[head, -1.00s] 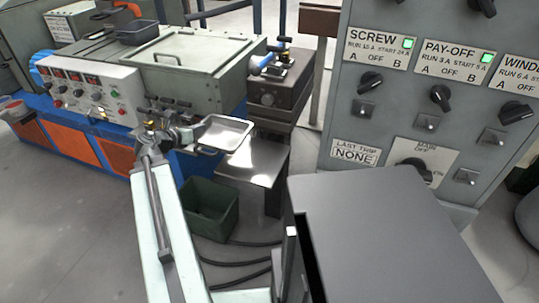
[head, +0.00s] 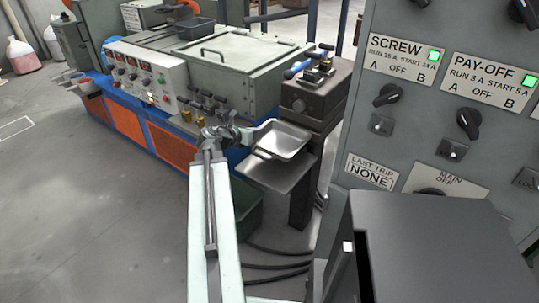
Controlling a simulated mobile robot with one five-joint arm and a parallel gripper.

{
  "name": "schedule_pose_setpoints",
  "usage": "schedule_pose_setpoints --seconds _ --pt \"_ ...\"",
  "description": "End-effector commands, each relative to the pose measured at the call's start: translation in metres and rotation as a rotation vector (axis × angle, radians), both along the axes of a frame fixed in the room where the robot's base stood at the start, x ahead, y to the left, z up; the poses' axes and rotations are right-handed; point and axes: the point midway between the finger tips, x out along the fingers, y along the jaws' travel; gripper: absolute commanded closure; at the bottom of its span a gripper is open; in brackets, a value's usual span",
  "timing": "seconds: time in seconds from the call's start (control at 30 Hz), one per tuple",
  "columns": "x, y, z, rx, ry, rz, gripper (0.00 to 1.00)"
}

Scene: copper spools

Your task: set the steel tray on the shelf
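The steel tray (head: 284,141) is a shallow, bright, rounded rectangular pan. My gripper (head: 247,134) is at its left end and appears shut on it; the fingertips are small and partly hidden. The shelf (head: 268,178) is a flat grey metal plate in front of a dark machine post. In the picture the tray overlaps the shelf's far part and looks a little above it. I cannot tell if they touch.
A control panel (head: 440,120) and a dark flat top (head: 440,240) fill the right. The blue and orange machine (head: 165,140) stands behind my arm, with a dark tray (head: 195,28) on top. A green bin (head: 247,215) and black cables lie below the shelf.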

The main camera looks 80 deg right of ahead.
Motion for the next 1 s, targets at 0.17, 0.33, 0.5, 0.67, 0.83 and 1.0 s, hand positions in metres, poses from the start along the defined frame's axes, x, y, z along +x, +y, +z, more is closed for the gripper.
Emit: schedule_pose_setpoints --seconds 0.17,0.33,0.5,0.67,0.83,1.0 --pt "-0.005 -0.001 -0.042 0.000 0.002 -0.006 1.00" --pt "-0.006 -0.002 -0.041 0.000 0.002 -0.009 1.00" --pt "-0.007 -0.002 -0.070 0.000 0.001 -0.010 1.00" --pt "-0.008 -0.002 -0.077 0.000 0.001 -0.010 1.00" --pt "-0.008 -0.002 -0.075 0.000 0.001 -0.010 1.00" --pt "-0.008 -0.002 -0.079 0.000 0.000 -0.011 0.89"
